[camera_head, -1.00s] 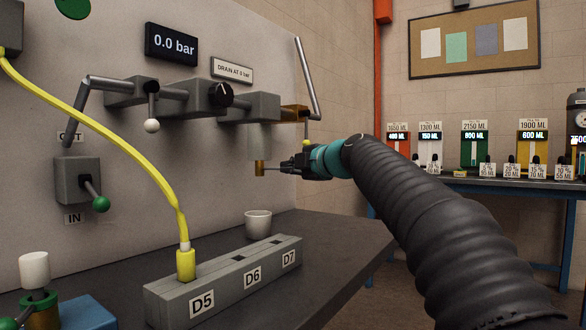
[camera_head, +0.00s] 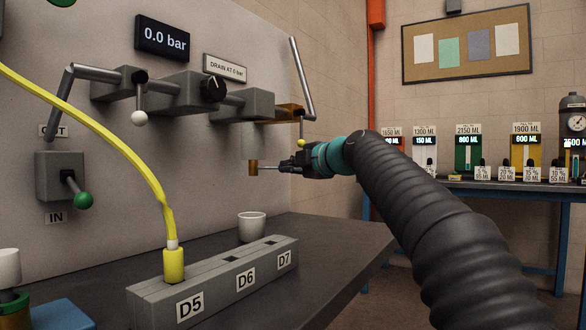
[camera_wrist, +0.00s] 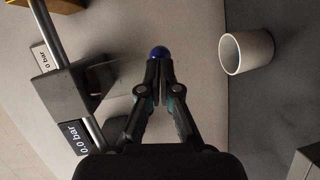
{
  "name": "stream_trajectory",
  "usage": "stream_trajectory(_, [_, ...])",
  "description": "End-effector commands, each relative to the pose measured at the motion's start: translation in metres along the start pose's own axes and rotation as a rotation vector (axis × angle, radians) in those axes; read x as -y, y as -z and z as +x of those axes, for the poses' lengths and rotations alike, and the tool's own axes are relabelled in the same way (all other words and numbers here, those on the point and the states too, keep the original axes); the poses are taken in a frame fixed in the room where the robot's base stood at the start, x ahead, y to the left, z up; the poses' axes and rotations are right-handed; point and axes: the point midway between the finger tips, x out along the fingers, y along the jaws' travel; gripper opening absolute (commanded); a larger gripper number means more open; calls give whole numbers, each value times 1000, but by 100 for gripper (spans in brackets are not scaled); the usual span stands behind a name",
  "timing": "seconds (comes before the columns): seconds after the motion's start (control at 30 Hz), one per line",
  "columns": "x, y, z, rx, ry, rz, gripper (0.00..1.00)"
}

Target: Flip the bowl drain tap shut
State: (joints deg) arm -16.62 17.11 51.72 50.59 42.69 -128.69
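The clear filter bowl (camera_head: 258,138) hangs under the grey block at the right end of the pipe run. Its brass drain fitting (camera_head: 253,167) sits at the bottom, with a thin tap lever (camera_head: 267,168) pointing sideways toward my gripper. My gripper (camera_head: 286,168) is at the lever's right end. In the wrist view a blue ball knob (camera_wrist: 159,52) shows right at the tips of my gripper (camera_wrist: 160,66). The fingers are brought together; the knob stands just beyond the tips, and I cannot tell if they touch it. The bowl is not clear in the wrist view.
A white cup (camera_head: 252,227) stands on the bench below, behind the grey block with D5, D6 and D7 (camera_head: 222,277). A yellow hose (camera_head: 120,150) runs to D5. A pressure display (camera_head: 163,38) reads 0.0 bar. A brass part with a long lever (camera_head: 303,80) is above my gripper.

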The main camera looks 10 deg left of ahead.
Motion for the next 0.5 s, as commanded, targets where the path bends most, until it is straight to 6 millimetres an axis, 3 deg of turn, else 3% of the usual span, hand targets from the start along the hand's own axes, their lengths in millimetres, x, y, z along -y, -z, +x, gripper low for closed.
stream_trajectory(0.2, [0,11,-27,4,-7,-4,0])
stream_trajectory(0.5, [-4,0,-89,6,-5,-2,0])
